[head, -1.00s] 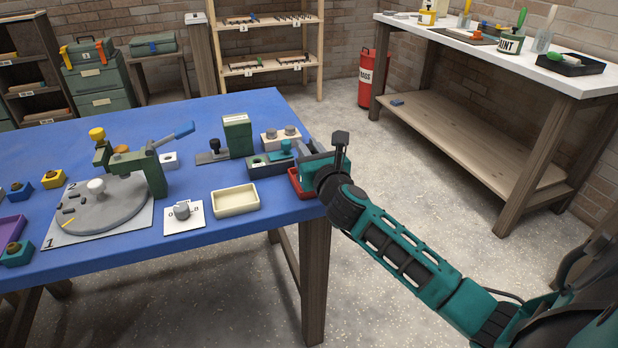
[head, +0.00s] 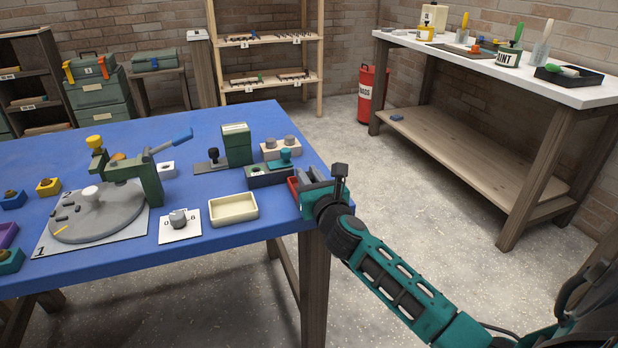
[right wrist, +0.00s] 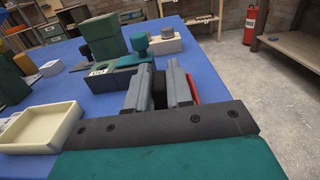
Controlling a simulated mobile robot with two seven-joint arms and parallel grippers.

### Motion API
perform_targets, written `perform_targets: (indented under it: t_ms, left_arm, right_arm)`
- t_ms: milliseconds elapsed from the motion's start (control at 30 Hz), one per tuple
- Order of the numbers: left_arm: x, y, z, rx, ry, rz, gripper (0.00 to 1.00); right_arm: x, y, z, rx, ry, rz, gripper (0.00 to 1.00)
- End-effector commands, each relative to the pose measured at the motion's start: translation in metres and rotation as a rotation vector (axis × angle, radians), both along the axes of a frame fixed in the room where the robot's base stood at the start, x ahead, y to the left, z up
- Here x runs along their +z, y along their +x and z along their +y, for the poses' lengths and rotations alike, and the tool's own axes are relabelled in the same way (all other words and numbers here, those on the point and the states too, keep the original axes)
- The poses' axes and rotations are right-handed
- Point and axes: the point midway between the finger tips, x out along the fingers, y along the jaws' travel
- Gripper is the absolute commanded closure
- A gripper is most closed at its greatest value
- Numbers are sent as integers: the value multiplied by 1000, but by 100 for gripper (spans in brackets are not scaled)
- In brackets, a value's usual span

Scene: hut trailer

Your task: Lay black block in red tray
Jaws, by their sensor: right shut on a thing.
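My right gripper (head: 306,176) is at the right edge of the blue table, over or beside the red tray (head: 293,188). In the right wrist view the two grey fingers of my right gripper (right wrist: 159,88) are closed on a dark piece, the black block (right wrist: 159,92), seen only as a narrow strip between them. The red tray (right wrist: 194,89) shows there as a small strip just right of the fingers; the rest is hidden. I cannot tell whether the block touches the tray. My left gripper is not in view.
A dark fixture with a teal knob (head: 268,176) stands close behind the gripper. A cream tray (head: 233,208) lies to its left. A green block (head: 237,145) and a rotary plate with a clamp (head: 98,214) stand further left. The floor beyond the right edge is clear.

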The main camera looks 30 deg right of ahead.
Motion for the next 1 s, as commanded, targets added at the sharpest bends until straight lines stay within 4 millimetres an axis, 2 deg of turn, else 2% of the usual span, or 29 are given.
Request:
perform_targets:
  t_ms: [33, 200, 233, 500, 733, 867, 1000]
  left_arm:
    - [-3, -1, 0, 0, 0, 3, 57]
    - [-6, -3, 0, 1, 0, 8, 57]
    - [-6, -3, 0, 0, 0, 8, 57]
    - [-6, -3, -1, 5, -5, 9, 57]
    - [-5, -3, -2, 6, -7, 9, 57]
    - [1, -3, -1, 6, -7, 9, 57]
    - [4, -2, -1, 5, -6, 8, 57]
  right_arm:
    - [-9, -1, 0, -1, 2, 14, 100]
    - [-14, -1, 1, -1, 4, 20, 100]
    - [-15, -2, 1, -1, 4, 21, 77]
    - [-18, -2, 2, 1, 6, 25, 54]
    - [-17, -2, 3, 2, 8, 25, 54]
    - [-4, -2, 3, 3, 6, 23, 54]
    - [-4, -21, 7, 2, 8, 25, 54]
